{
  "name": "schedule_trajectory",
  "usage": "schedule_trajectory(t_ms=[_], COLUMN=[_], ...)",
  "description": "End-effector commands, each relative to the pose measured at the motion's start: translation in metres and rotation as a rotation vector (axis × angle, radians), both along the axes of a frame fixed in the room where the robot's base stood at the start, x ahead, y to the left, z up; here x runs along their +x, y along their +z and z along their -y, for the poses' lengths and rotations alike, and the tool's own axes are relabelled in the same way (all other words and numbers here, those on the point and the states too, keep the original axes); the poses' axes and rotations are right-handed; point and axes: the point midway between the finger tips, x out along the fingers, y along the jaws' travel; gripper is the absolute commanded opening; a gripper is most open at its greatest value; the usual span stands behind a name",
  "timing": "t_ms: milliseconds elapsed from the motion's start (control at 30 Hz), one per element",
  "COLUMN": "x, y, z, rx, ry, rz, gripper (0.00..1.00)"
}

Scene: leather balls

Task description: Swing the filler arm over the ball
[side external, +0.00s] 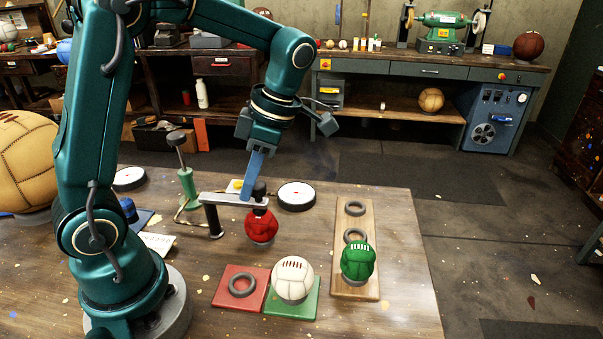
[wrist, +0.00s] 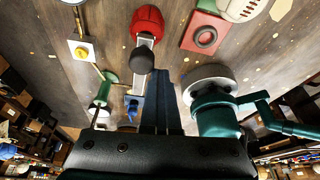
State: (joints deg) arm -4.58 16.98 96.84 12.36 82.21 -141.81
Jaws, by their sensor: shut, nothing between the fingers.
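The filler arm (side external: 232,200) is a flat grey bar on a black post (side external: 213,221), with a black knob (side external: 260,188) on its free end. That end is over the red ball (side external: 262,226), which sits on a grey ring. In the wrist view, the bar (wrist: 146,42) and black knob (wrist: 142,60) reach onto the red ball (wrist: 148,20). My gripper (side external: 246,197) points down with its blue fingers shut and empty, just left of the knob and close to the bar; I cannot tell whether they touch. In the wrist view the shut fingers (wrist: 161,74) are beside the knob.
A green pump (side external: 187,182) stands behind the post, and a white dial (side external: 297,195) lies right of the knob. In front are a red mat (side external: 223,296) with a ring, a white ball (side external: 293,278) on a green mat, and a green ball (side external: 358,261) on a wooden rack (side external: 354,292).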

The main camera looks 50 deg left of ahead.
Motion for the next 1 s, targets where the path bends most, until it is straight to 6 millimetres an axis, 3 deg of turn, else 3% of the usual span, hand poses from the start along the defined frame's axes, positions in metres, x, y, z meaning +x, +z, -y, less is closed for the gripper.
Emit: schedule_trajectory(t_ms=[33,367,767,1000], x=[0.007,0.004,-0.035,-0.026], y=[0.0,0.001,0.0,0.026], z=[-0.004,-0.003,0.02,0.015], rx=[0.014,0.014,0.002,0.001], ry=[-0.005,-0.004,-0.001,0.002], rz=[0.031,0.03,0.004,0.007], gripper=[0.0,0.0,0.0,0.0])
